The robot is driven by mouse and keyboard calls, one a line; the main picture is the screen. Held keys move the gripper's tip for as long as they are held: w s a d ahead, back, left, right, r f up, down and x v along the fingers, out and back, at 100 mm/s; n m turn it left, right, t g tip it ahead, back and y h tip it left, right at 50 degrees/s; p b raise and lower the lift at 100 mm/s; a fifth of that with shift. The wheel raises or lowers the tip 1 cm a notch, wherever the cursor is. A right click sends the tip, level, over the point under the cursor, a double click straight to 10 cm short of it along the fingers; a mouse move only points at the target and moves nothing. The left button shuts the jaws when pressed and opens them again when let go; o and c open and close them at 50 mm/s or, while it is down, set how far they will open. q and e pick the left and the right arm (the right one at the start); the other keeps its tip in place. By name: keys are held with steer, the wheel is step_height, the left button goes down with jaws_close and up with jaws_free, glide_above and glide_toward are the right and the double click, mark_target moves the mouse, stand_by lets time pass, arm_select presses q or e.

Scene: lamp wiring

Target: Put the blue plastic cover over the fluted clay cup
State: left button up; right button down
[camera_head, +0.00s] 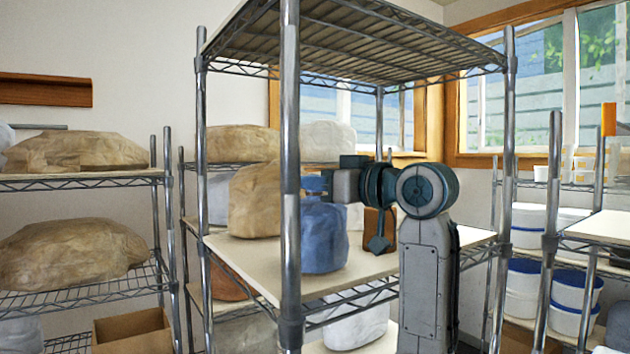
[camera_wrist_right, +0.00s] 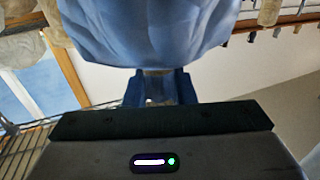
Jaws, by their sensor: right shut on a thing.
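The blue plastic cover (camera_head: 323,236) is a wrinkled, bag-like shape in the middle of the head view, over the pale shelf board. Its left edge is partly behind the front post. My right gripper (camera_head: 315,187) is at its top and shut on it. In the right wrist view the cover (camera_wrist_right: 150,32) fills the top middle, against the blue fingers (camera_wrist_right: 160,88). I cannot tell whether its lower edge touches the board. No fluted clay cup can be made out; whether one is under the cover is hidden. My left gripper is not in view.
A steel front post (camera_head: 290,150) stands close in front of the cover. A tan wrapped bundle (camera_head: 256,200) stands just left of it. A brown object (camera_head: 378,222) is partly hidden behind my right arm. A wire shelf (camera_head: 350,40) hangs above. The board (camera_head: 250,268) is bare at front left.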

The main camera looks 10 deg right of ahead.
steer(key=shift+f, duration=0.4)
steer(key=c, duration=1.1)
jaws_free()
steer(key=b+v, duration=0.5)
steer(key=v, duration=0.5)
steer(key=shift+s+d+b, duration=0.2)
steer(key=shift+s+b, duration=0.1)
steer(key=shift+s, duration=0.05)
